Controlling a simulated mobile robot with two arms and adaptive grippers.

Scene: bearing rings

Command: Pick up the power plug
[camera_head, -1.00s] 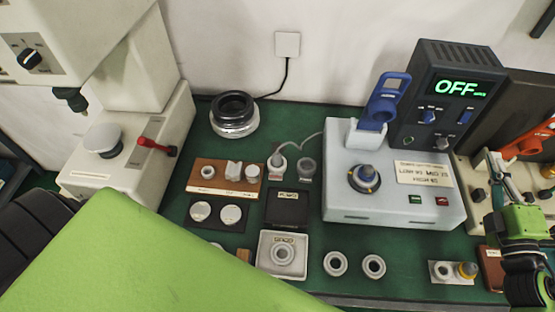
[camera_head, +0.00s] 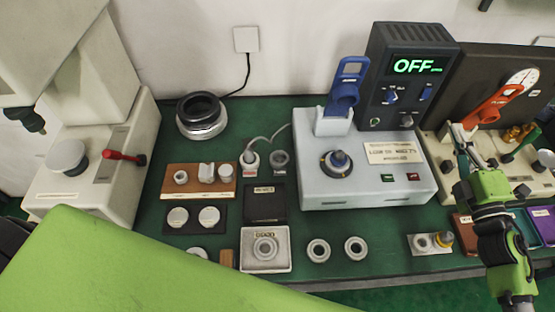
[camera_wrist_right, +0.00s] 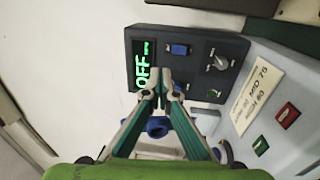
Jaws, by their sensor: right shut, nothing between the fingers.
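A grey power plug (camera_head: 249,157) with a thin grey cord stands upright in a small round socket at the middle of the bench. The cord runs right toward the pale control box (camera_head: 310,190). A second, similar socket (camera_head: 279,159) sits just right of it and looks empty. My right gripper (camera_head: 464,142) is shut and empty, well to the right of the plug, in front of the dark panel. In the right wrist view its fingertips (camera_wrist_right: 165,82) meet in front of the OFF display unit; the plug is not seen there. My left gripper is out of view.
Ring trays and two loose rings (camera_head: 318,250) lie near the front edge. My green arm covers the lower left.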

